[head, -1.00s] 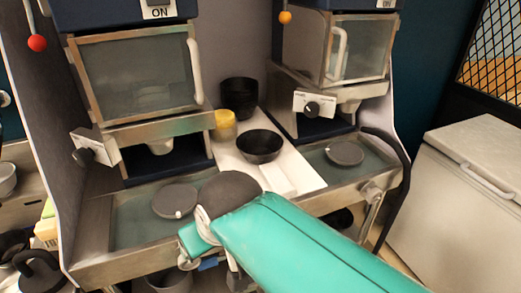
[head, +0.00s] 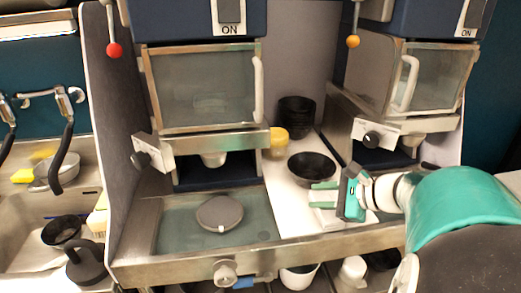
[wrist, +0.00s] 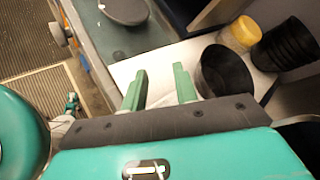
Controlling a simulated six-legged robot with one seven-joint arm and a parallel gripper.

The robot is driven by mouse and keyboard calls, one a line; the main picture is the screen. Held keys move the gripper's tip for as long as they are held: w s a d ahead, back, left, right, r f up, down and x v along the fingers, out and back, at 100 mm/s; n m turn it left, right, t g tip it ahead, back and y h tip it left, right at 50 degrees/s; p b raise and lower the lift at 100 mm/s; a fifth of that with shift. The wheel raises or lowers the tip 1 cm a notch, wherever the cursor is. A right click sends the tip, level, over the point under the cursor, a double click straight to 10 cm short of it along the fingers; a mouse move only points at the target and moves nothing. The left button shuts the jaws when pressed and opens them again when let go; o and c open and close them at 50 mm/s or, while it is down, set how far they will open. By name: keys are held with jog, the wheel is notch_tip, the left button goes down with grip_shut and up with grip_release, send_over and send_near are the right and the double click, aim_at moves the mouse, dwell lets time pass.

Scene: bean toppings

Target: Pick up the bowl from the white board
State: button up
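The black bowl (head: 312,168) sits upright on the white board (head: 284,200) between the two machines. In the wrist view the bowl (wrist: 226,72) is just beyond and to the right of the fingertips. My gripper (head: 322,190) is over the front part of the board, in front of the bowl. Its two green fingers (wrist: 160,80) are apart with nothing between them. The white board (wrist: 155,66) shows behind and between the fingers. The fingers appear close to the bowl but not around it; contact cannot be told.
A stack of black bowls (head: 297,117) and a yellow container (head: 278,143) stand behind the bowl. A grey round lid (head: 219,213) lies on the left machine's tray. Machine housings flank the board on both sides.

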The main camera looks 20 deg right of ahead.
jog(key=d+m+t+h, duration=0.1)
jog(key=d+m+t, duration=0.25)
jog(key=d, duration=0.35)
jog(key=shift+m+g, duration=0.25)
jog(key=shift+g, duration=0.1)
jog(key=x, duration=1.3)
jog(key=shift+r, duration=0.15)
grip_shut()
